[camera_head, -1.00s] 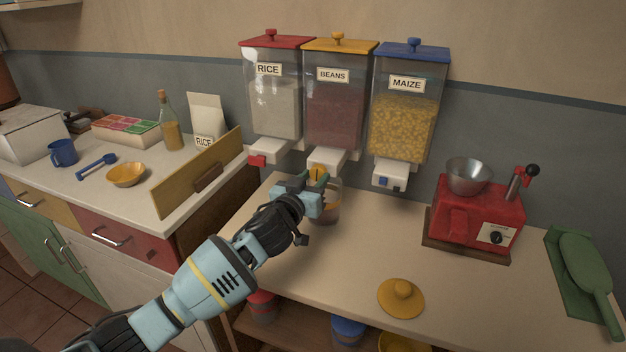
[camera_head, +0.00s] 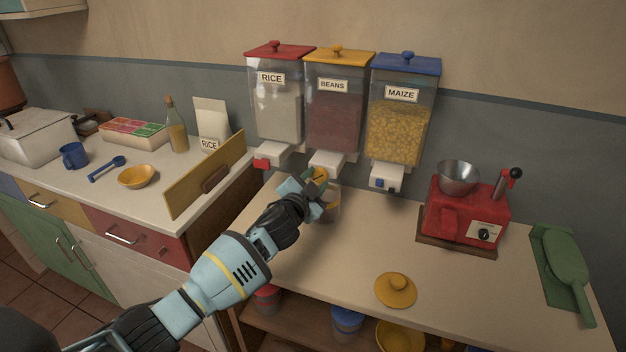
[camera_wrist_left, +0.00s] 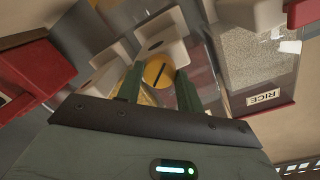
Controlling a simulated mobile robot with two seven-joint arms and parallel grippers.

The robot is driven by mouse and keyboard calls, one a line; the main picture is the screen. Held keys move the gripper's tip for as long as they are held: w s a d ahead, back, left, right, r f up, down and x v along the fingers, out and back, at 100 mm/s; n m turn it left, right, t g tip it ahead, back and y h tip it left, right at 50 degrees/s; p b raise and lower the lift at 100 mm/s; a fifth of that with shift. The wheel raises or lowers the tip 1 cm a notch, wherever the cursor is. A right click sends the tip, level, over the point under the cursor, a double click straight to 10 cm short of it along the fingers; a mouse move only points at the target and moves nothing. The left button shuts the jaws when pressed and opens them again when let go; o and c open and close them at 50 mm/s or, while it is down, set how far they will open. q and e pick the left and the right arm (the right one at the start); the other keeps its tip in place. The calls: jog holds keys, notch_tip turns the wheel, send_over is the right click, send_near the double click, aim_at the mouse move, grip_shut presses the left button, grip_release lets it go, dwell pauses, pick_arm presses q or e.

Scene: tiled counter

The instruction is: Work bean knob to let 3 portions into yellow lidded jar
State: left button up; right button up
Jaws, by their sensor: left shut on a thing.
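The BEANS dispenser (camera_head: 335,112) hangs on the wall with a yellow lid and dark red beans inside. Its round yellow knob (camera_head: 320,174) is on the white spout below; in the left wrist view the knob (camera_wrist_left: 157,72) shows a dark slot. My left gripper (camera_head: 313,180) is shut on the knob, with a green finger on each side of it. A clear jar (camera_head: 331,208) stands under the spout, partly hidden by my gripper; its contents are hard to see. A yellow lid (camera_head: 395,290) lies on the counter. My right gripper is not in view.
The RICE dispenser (camera_head: 275,105) is to the left and the MAIZE dispenser (camera_head: 398,115) to the right. A red grinder (camera_head: 465,212) and a green scoop (camera_head: 565,262) stand further right. A wooden board (camera_head: 205,178) rises at the left. The front counter is mostly clear.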

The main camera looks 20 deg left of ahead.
pick_arm(q)
jog(key=m, duration=0.2)
jog(key=shift+r+m+p, duration=0.2)
jog(key=shift+m+p, duration=0.2)
jog(key=m, duration=0.3)
jog(key=shift+y+p, duration=0.3)
jog(key=shift+p, duration=0.1)
jog(key=m, duration=0.3)
jog(key=shift+m+y+p, duration=0.3)
jog(key=m, duration=0.4)
jog(key=shift+d+p, duration=0.1)
jog(key=shift+p, duration=0.2)
jog(key=m, duration=0.3)
jog(key=shift+y, duration=0.4)
jog(key=m, duration=0.2)
jog(key=shift+m, duration=0.3)
jog(key=m, duration=0.5)
jog(key=shift+d+m+t, duration=0.1)
jog(key=shift+m+t, duration=0.2)
jog(key=shift+m, duration=0.1)
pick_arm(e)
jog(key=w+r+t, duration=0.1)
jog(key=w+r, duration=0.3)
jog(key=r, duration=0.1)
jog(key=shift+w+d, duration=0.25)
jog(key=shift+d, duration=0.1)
